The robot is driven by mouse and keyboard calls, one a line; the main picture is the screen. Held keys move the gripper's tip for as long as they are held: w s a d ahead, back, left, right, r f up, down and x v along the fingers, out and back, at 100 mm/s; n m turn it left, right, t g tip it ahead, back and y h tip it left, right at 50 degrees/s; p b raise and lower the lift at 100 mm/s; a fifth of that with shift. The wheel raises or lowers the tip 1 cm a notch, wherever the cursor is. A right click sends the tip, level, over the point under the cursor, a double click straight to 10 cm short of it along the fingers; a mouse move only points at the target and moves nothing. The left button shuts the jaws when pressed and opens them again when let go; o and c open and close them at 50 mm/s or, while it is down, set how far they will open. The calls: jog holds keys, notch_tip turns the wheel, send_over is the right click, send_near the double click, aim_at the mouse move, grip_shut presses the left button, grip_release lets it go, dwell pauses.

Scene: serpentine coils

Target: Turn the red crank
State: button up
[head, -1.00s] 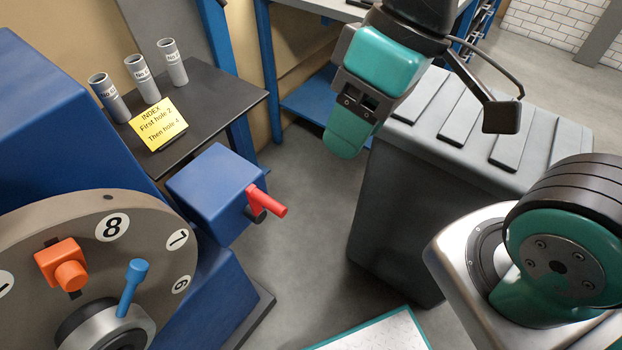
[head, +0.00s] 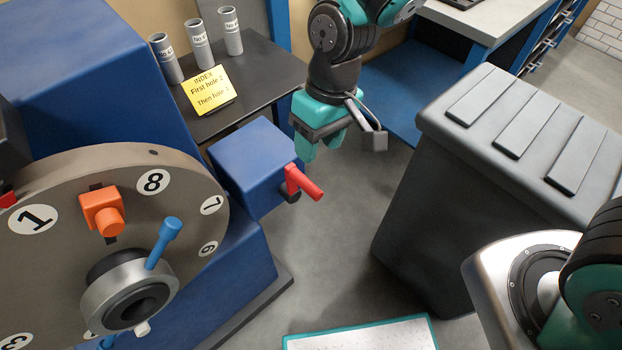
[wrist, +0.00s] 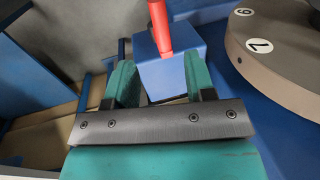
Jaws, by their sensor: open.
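The red crank (head: 303,182) sticks out from the side of a small blue box (head: 254,166) beside the large numbered disc. In the head view my gripper (head: 310,150) points down just above and behind the crank, apart from it. In the wrist view the red crank (wrist: 160,28) shows beyond and between the two teal fingers (wrist: 155,82), with the blue box (wrist: 170,72) behind it. The fingers are spread and hold nothing.
The numbered disc (head: 50,262) carries an orange block (head: 102,212) and a blue lever (head: 164,242). Behind stands a dark shelf (head: 270,75) with several grey tubes and a yellow INDEX note (head: 208,90). A dark grey ribbed bin (head: 440,190) stands at right. Grey floor lies between.

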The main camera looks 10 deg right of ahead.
aim_at(310, 183)
jog(key=f, duration=0.3)
jog(key=a+f, duration=0.1)
jog(key=f, duration=0.2)
jog(key=s+f, duration=0.1)
jog(key=f, duration=0.2)
jog(key=shift+a+f, duration=0.3)
grip_shut()
